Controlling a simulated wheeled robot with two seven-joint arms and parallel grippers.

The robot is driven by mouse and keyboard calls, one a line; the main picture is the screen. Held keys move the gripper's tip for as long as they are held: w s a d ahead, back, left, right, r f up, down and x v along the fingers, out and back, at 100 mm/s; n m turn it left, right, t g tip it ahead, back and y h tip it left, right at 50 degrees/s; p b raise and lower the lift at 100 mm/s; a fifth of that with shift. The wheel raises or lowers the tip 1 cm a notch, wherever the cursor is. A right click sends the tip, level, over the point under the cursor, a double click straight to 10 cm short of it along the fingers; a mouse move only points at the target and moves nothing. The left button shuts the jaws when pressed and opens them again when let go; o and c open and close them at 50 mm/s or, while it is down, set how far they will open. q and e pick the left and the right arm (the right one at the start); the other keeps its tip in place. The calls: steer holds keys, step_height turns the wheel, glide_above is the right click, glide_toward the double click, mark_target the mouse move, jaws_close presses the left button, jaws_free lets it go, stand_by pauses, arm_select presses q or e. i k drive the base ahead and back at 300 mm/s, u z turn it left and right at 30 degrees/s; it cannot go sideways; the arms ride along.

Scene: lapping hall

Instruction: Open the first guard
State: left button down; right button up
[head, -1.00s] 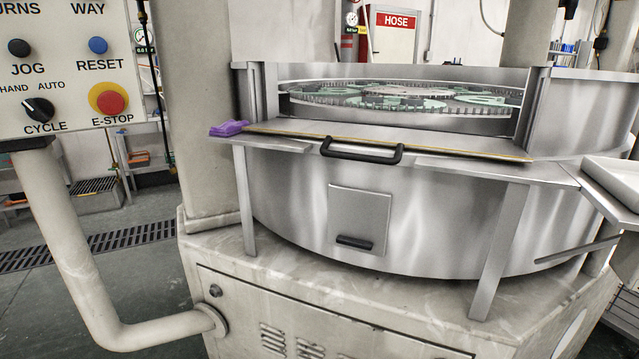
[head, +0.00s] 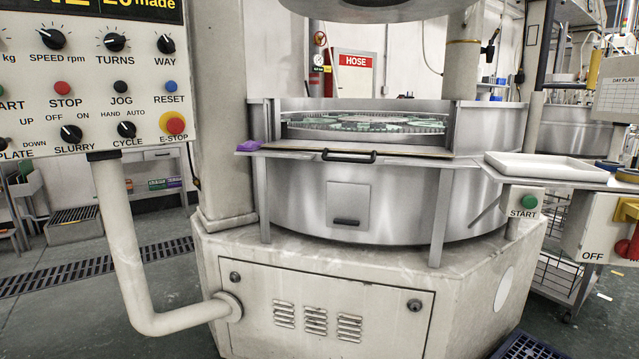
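The lapping machine (head: 390,205) stands in the middle of the head view, with a round steel housing on a pale base. A guard panel with a thin yellowish edge (head: 420,155) lies nearly flat along the bottom of the front opening. Its black bar handle (head: 348,156) sticks out at the front. Above it the opening shows the toothed plate and greenish carriers (head: 365,122); I cannot tell whether a clear pane covers it. A small hatch (head: 347,205) with its own black handle sits lower on the housing. Neither of my grippers is in view.
A control panel (head: 90,100) on a bent pipe stands front left. A purple cloth (head: 248,146) lies on the ledge's left end. A white tray (head: 545,167) rests on a shelf at right, above a START button (head: 529,202).

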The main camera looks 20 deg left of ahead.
mark_target(373, 148)
steer(key=z, duration=0.95)
steer(key=i, duration=1.3)
steer(key=u, duration=0.8)
